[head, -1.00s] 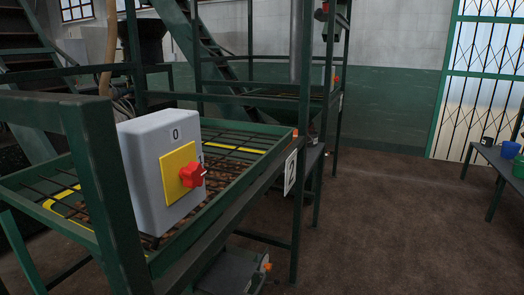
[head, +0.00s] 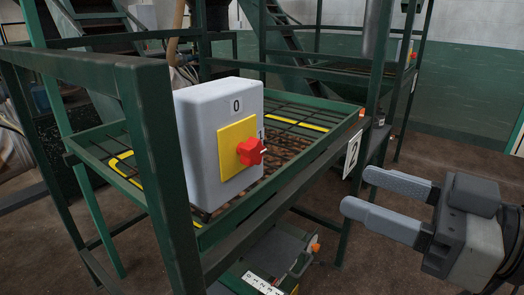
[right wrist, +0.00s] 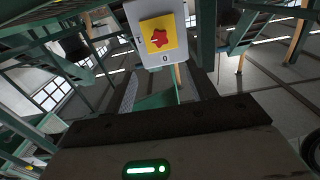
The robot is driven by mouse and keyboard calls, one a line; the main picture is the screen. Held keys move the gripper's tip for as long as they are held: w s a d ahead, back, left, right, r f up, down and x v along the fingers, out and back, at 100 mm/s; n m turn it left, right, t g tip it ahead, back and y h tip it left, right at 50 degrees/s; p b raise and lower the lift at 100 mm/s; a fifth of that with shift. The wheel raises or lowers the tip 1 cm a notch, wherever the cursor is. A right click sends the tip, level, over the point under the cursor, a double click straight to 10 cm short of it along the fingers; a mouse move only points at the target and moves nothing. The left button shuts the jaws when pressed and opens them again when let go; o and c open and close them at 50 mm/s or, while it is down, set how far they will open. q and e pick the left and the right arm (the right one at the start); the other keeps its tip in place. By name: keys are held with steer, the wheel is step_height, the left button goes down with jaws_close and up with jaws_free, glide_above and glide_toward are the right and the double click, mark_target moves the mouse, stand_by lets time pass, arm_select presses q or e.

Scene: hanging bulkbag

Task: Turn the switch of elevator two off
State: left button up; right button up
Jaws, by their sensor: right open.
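The switch box (head: 195,140) is light grey with a yellow plate (head: 228,152) and a red rotary knob (head: 251,152). A "0" is marked above the knob, and a mark at the plate's right side is partly hidden by the knob. A white sign with a "2" (head: 352,154) hangs on the frame just right of the box. My right gripper (head: 356,190) is open and empty, to the right of the knob and apart from it. In the right wrist view the box with its red knob (right wrist: 161,39) appears upside down, beyond the fingers (right wrist: 167,90). My left gripper is not in view.
The box is mounted on a green metal frame (head: 130,75) around a grated tray (head: 300,130). A green post (head: 380,85) stands between the box and my right gripper's side. Below are a grey machine part (head: 275,250) and open brown floor.

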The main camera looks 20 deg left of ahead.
mark_target(258, 152)
steer(key=p+x, duration=0.4)
steer(key=x, duration=1)
steer(key=shift+w+a, duration=0.15)
steer(key=shift+a, duration=0.2)
steer(key=shift+w+a, duration=0.15)
steer(key=shift+a, duration=0.3)
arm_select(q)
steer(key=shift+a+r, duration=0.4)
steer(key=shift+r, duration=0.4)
arm_select(e)
steer(key=c, duration=1)
